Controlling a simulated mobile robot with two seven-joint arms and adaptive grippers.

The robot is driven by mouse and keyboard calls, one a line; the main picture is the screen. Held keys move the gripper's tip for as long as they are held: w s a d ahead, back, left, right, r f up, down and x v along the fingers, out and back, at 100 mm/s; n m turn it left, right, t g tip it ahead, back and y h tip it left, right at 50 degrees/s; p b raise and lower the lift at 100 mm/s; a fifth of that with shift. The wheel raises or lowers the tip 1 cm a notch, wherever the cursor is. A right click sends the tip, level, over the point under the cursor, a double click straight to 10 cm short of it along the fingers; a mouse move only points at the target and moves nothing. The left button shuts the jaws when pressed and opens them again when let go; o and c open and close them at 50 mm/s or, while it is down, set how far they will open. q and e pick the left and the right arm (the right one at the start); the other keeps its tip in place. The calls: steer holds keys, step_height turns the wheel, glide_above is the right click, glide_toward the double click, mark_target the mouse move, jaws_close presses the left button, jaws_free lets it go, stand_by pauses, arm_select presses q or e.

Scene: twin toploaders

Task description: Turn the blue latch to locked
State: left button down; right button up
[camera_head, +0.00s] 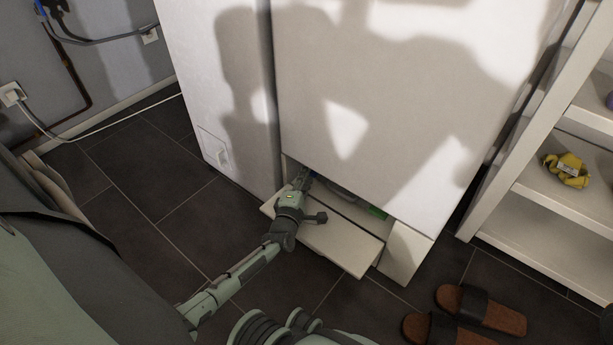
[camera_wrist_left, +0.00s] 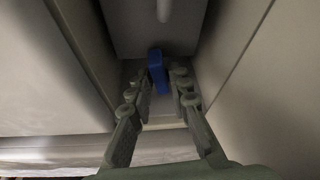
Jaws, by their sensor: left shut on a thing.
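The blue latch (camera_wrist_left: 158,72) shows in the left wrist view as a short blue bar, close to upright in the picture and slightly tilted. It sits inside a narrow recess at the foot of the white machine. My left gripper (camera_wrist_left: 164,76) has one finger on each side of it and is shut on it. In the head view, my left gripper (camera_head: 304,179) reaches into the low opening of the machine (camera_head: 400,110), above the lowered flap (camera_head: 338,242). The latch is mostly hidden there. My right gripper is not in view.
A green item (camera_head: 377,212) shows in the opening, right of my gripper. A second white machine (camera_head: 205,70) stands close on the left. A shelf (camera_head: 530,205) with a yellow item (camera_head: 567,170) stands right. Brown sandals (camera_head: 480,310) lie on the dark tiled floor.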

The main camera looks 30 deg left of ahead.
arm_select(q)
steer(key=shift+f+m+t, duration=0.2)
steer(key=shift+m+t, duration=0.2)
steer(key=shift+m, duration=0.6)
steer(key=c, duration=1.5)
jaws_free()
steer(key=shift+c, duration=0.2)
